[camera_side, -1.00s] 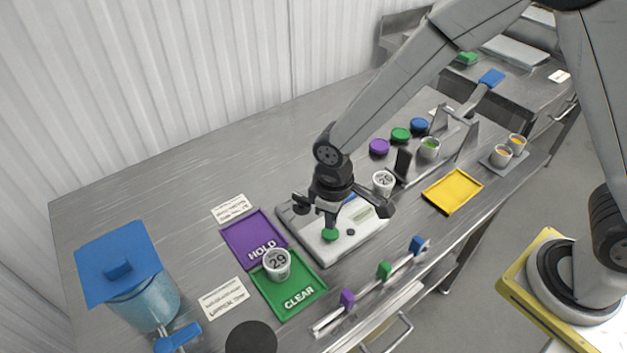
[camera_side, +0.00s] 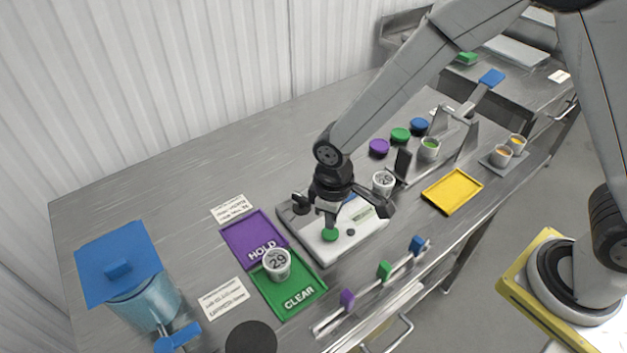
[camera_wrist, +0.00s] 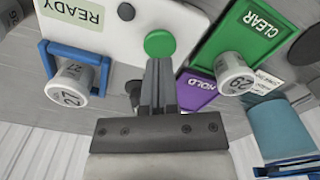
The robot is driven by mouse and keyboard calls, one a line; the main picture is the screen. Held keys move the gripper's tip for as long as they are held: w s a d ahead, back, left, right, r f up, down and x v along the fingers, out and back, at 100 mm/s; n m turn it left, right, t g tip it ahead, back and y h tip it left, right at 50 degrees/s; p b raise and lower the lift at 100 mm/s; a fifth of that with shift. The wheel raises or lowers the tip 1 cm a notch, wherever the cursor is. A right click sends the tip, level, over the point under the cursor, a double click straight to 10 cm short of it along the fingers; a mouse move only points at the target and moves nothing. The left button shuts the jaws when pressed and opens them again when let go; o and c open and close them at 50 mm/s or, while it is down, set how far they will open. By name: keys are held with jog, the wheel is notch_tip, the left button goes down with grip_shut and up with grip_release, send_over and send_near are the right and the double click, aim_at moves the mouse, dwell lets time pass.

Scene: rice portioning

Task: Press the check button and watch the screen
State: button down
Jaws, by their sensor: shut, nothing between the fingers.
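The check button is a round green button (camera_side: 330,235) on a white device (camera_side: 313,239); it also shows in the wrist view (camera_wrist: 159,43). My gripper (camera_side: 331,226) is shut and empty, with its fingers pointing down at the button. In the wrist view, my fingertips (camera_wrist: 158,62) meet the button's near edge; I cannot tell whether they press it. The device's screen (camera_wrist: 77,12) reads READY in the wrist view. A small dark knob (camera_wrist: 126,11) sits beside the button. A numbered cup (camera_wrist: 70,83) stands at the device's blue frame (camera_wrist: 47,62).
A cup marked 29 (camera_side: 277,264) stands on the green CLEAR tray (camera_side: 300,300), near the purple HOLD tray (camera_side: 238,234). A yellow tray (camera_side: 452,191) lies to the right. A rail with coloured blocks (camera_side: 384,270) runs along the front. A blue-lidded container (camera_side: 145,295) stands at left.

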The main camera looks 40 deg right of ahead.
jog(key=shift+f, duration=1.4)
jog(key=shift+r, duration=0.15)
dwell(0.5)
jog(key=shift+r, duration=2.9)
jog(key=s+d+r+m+t, duration=0.1)
jog(key=s+d+r+m, duration=0.1)
jog(key=d, duration=0.6)
jog(key=s+d+r+m+t, duration=0.1)
jog(key=s+d+m, duration=0.3)
jog(key=d, duration=0.5)
jog(key=shift+s+r+t, duration=0.3)
jog(key=shift+s+r, duration=0.4)
jog(key=shift+r, duration=0.15)
